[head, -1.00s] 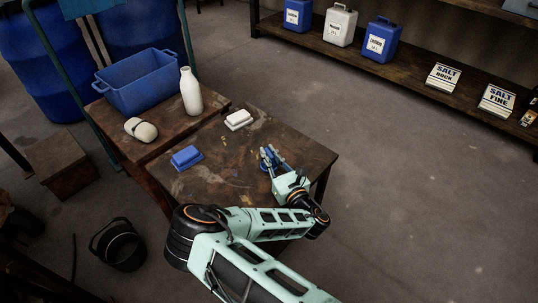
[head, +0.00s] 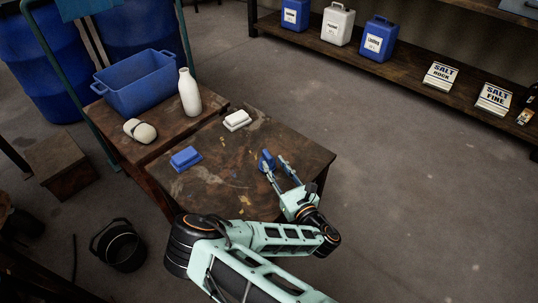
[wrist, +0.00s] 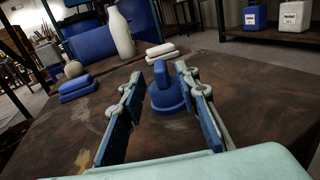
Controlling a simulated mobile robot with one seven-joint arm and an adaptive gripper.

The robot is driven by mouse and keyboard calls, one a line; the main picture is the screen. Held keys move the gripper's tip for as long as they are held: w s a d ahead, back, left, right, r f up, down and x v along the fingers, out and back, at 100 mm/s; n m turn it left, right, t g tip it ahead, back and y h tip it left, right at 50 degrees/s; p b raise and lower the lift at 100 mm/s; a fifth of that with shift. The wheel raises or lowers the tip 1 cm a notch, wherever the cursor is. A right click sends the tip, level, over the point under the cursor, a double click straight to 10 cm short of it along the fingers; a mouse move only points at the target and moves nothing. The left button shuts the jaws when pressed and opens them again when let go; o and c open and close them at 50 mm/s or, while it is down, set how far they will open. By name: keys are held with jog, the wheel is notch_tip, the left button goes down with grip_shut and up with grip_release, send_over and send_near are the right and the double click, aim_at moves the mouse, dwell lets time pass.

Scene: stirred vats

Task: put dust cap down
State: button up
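The dust cap is a blue round cap with a raised grip (head: 267,157). It stands upright on the dark wooden table, near its right side. In the wrist view the cap (wrist: 166,98) shows ahead of and between the finger lines, with its base on the tabletop. My gripper (head: 274,166) is open and empty, low over the table on the near side of the cap. In the wrist view the two fingers of my gripper (wrist: 159,71) are spread, with a gap around the cap's outline. I cannot tell whether one fingertip still touches it.
On the table (head: 225,190) are a blue block-like dish (head: 186,159) at left and a white one (head: 237,121) at the back. The adjoining table holds a white bottle (head: 189,93), a blue tub (head: 138,85) and a pale rounded object (head: 140,131). The table's middle is clear.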

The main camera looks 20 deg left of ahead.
jog(key=v, duration=0.6)
jog(key=shift+s+d+p, duration=0.1)
jog(key=shift+p, duration=0.25)
